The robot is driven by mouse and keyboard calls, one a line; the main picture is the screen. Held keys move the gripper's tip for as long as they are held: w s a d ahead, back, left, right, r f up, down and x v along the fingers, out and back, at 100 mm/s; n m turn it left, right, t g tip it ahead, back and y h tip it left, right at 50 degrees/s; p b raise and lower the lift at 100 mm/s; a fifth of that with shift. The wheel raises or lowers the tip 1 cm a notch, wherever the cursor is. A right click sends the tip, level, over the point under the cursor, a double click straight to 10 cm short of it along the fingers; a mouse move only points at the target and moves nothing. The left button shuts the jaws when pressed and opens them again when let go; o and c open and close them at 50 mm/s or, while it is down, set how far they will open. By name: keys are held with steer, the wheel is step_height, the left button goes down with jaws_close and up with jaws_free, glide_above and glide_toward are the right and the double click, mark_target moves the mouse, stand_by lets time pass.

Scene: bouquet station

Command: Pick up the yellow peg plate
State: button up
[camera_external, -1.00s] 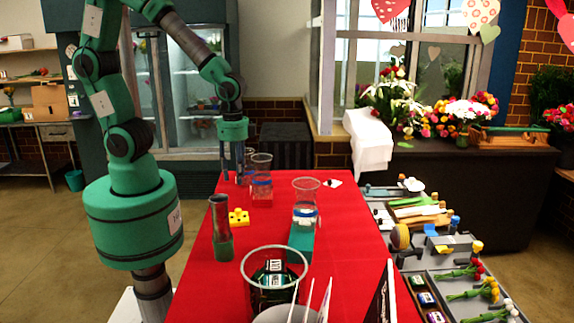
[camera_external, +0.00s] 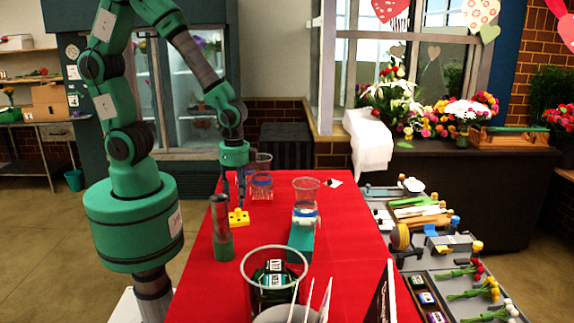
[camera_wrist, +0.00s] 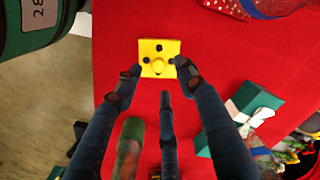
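The yellow peg plate (camera_external: 238,217) lies on the red table (camera_external: 262,230), near its left edge. In the wrist view the yellow peg plate (camera_wrist: 159,58) is a small square with a raised round peg and dark spots. My gripper (camera_external: 241,204) is just above the plate in the external view, pointing down. In the wrist view my gripper (camera_wrist: 155,75) has its fingers spread apart, with fingertips by the plate's left and right near corners. I cannot tell whether they touch it.
A grey-green cylinder (camera_external: 221,228) stands close to the plate on its near side. A green block (camera_external: 301,236) is to the right. Clear cups (camera_external: 306,189) stand farther back. A large clear container (camera_external: 274,280) is at the front. Red table between plate and green block is free.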

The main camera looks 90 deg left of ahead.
mark_target(238, 215)
steer(key=shift+f, duration=0.2)
steer(key=shift+s+f+b, duration=0.1)
steer(key=shift+f+b, duration=0.4)
steer(key=shift+f, duration=2.05)
steer(key=shift+c, duration=0.2)
jaws_close()
